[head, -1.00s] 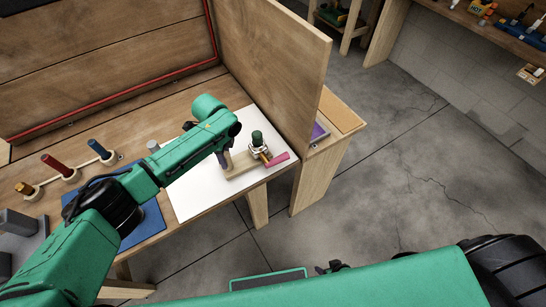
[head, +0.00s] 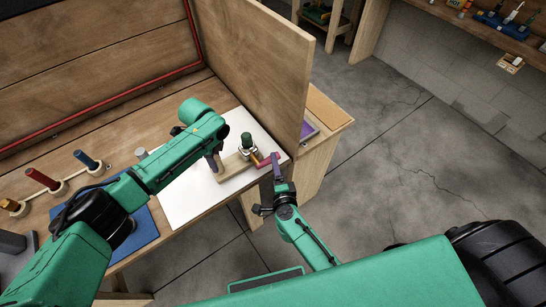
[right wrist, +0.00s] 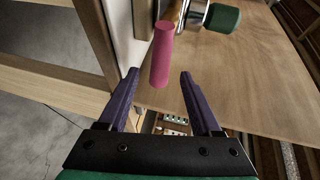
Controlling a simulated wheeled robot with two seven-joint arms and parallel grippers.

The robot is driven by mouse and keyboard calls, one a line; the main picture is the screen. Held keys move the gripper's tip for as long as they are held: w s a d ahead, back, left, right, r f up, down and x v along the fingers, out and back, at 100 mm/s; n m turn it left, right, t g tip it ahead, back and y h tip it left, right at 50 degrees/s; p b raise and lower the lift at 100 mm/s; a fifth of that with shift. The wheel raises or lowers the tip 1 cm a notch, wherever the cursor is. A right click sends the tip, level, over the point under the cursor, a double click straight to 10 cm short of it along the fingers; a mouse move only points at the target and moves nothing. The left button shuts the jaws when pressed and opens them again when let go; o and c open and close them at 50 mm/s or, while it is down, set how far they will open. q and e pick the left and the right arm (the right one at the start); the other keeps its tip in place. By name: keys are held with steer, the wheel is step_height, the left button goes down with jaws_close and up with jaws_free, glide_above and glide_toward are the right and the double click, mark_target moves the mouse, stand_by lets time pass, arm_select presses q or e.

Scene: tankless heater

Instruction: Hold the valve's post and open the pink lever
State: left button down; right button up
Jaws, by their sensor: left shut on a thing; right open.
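The valve stands on a wooden block (head: 233,167) on the white board, with a green-capped top (head: 247,140) and a brass body (head: 256,156). Its pink lever (head: 268,160) points right toward the board's edge. My left gripper (head: 216,165) is shut on the post at the block's left end; the post is mostly hidden by the gripper. My right gripper (head: 277,168) is open beside the lever's end. In the right wrist view the pink lever (right wrist: 161,55) hangs between and just ahead of the open purple fingers (right wrist: 155,88), and the green cap (right wrist: 222,18) is beyond it.
A tall wooden panel (head: 258,60) stands behind the white board (head: 185,195). A blue mat (head: 132,228) and several coloured pegs, including a red one (head: 40,178), are on the left of the bench. Open floor (head: 400,190) lies to the right.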

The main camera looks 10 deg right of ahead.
steer(key=w, duration=0.4)
steer(key=shift+d+f, duration=0.1)
steer(key=shift+f, duration=0.3)
steer(key=shift+s, duration=0.1)
jaws_close()
stand_by(0.9)
